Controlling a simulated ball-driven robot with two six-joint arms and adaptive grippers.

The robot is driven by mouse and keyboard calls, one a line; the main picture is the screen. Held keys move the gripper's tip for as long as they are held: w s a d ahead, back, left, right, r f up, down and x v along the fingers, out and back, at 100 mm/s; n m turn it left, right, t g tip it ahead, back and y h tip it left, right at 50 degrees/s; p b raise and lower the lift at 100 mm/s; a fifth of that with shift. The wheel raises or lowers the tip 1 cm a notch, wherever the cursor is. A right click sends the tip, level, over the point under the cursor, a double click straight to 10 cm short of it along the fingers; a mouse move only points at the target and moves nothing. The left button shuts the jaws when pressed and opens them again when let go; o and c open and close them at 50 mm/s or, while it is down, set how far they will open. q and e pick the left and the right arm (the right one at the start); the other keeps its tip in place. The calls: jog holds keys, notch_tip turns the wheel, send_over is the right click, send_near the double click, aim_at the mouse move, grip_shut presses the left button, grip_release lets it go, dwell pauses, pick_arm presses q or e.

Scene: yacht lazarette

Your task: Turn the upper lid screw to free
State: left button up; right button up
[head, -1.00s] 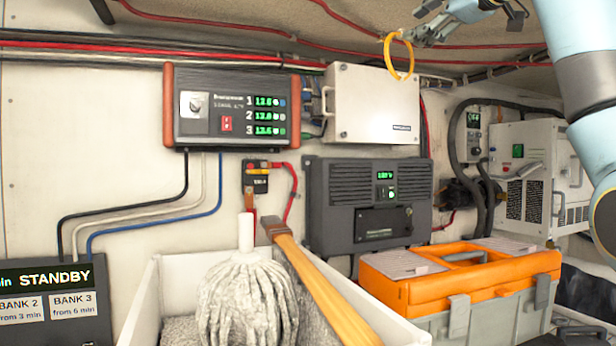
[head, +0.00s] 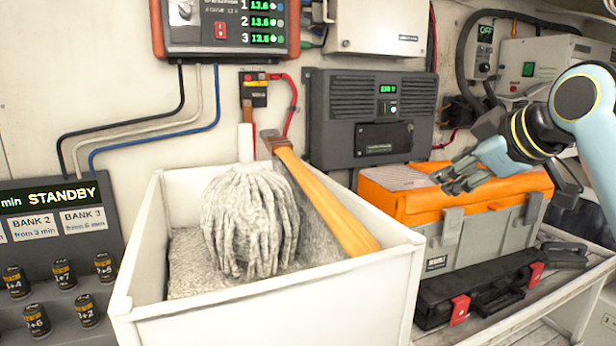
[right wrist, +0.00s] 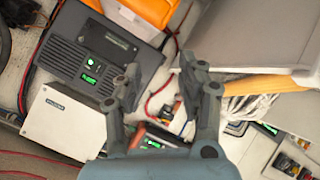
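The white wall box (head: 375,25) sits at the top of the head view, its upper part cut off. It also shows at the lower left of the right wrist view (right wrist: 62,122). Below it hangs the dark grey unit (head: 340,135) with a green display and a small black cover plate (head: 384,138). I cannot make out which screw is the upper lid screw. My right gripper (head: 445,183) is in front of the orange toolbox, apart from both wall boxes. In the right wrist view its two fingers (right wrist: 159,72) stand apart with nothing held. My left gripper is out of view.
A white bin (head: 270,310) with a mop (head: 250,220) and an orange-handled tool (head: 325,205) stands in front. The orange toolbox (head: 520,190) and a black case (head: 480,290) are at the right. The battery panel (head: 50,235) is at the left. Cables run along the wall.

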jog(key=s+d+f+m+g+h, duration=0.2)
jog(key=s+f+m+g, duration=0.25)
jog(key=s+f, duration=1.15)
jog(key=s+d+f+m+g+h, duration=0.1)
jog(key=s+f+m+g, duration=0.15)
jog(key=s, duration=0.75)
jog(key=s+d+f+m+g+h, duration=0.15)
jog(key=s+f, duration=0.25)
jog(key=s, duration=0.6)
notch_tip(320, 180, down, 37)
jog(key=d+m+b, duration=0.1)
jog(key=d+b, duration=0.1)
jog(key=b, duration=1)
jog(key=s+f+g+b, duration=0.1)
jog(key=s+f+b, duration=0.4)
jog(key=s+f, duration=0.5)
jog(key=s+d+f+y+b, duration=0.1)
jog(key=s+f+b, duration=0.4)
jog(key=s+f, duration=0.5)
notch_tip(320, 180, down, 8)
jog(key=shift+f+g, duration=0.15)
jog(key=shift+g, duration=0.2)
jog(key=shift+m, duration=0.25)
